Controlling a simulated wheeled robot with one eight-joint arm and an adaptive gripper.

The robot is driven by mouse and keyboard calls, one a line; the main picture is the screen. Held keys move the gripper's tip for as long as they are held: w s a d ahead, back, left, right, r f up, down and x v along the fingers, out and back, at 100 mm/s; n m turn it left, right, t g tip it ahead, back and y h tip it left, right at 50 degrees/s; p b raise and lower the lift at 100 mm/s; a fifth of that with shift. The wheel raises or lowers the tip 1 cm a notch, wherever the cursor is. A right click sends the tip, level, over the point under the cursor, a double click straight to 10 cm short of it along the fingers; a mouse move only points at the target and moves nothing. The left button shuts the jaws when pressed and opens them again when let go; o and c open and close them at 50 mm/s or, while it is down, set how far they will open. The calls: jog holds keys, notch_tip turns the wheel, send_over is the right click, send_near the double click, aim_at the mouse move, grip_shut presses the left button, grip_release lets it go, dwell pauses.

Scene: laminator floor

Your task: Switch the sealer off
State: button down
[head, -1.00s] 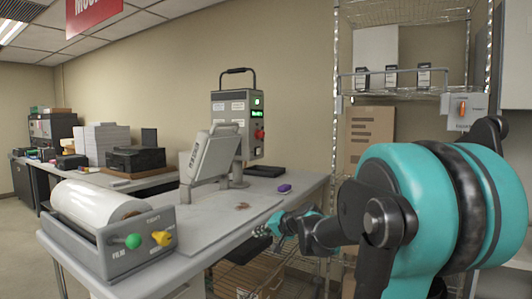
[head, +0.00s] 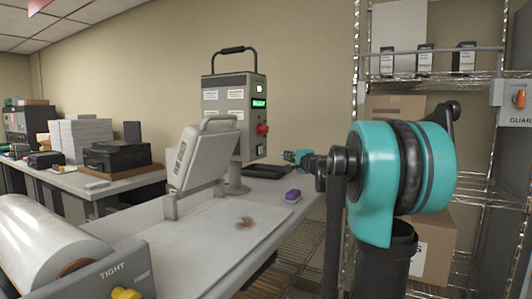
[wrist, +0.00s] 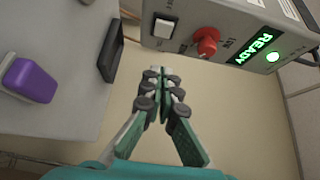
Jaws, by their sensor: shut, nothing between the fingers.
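The sealer's grey control box (head: 213,121) stands on a post at the back of the table, with a red knob (head: 263,129) and a lit green display (head: 259,104). In the wrist view, the display (wrist: 253,45) reads READY beside a lit green lamp (wrist: 272,57). The red knob (wrist: 207,42) and a white rocker switch (wrist: 165,27) are on the same face. The sealer's tilted grey upper part (head: 200,155) is raised. My gripper (wrist: 160,72) is shut and empty, apart from the box, with its tips near the switch in the picture. It also shows right of the box in the head view (head: 289,156).
A white film roll (head: 40,240) is at front left. A wire shelf (head: 440,80) stands at right, with a guard switch box (head: 516,100) beside it.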

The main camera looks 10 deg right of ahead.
send_near(261, 150)
jog(key=w+d, duration=0.1)
jog(key=w, duration=0.4)
jog(key=shift+w+a, duration=0.2)
jog(key=shift+a, duration=0.65)
jog(key=shift+w+a, duration=0.25)
jog(key=shift+a, duration=0.25)
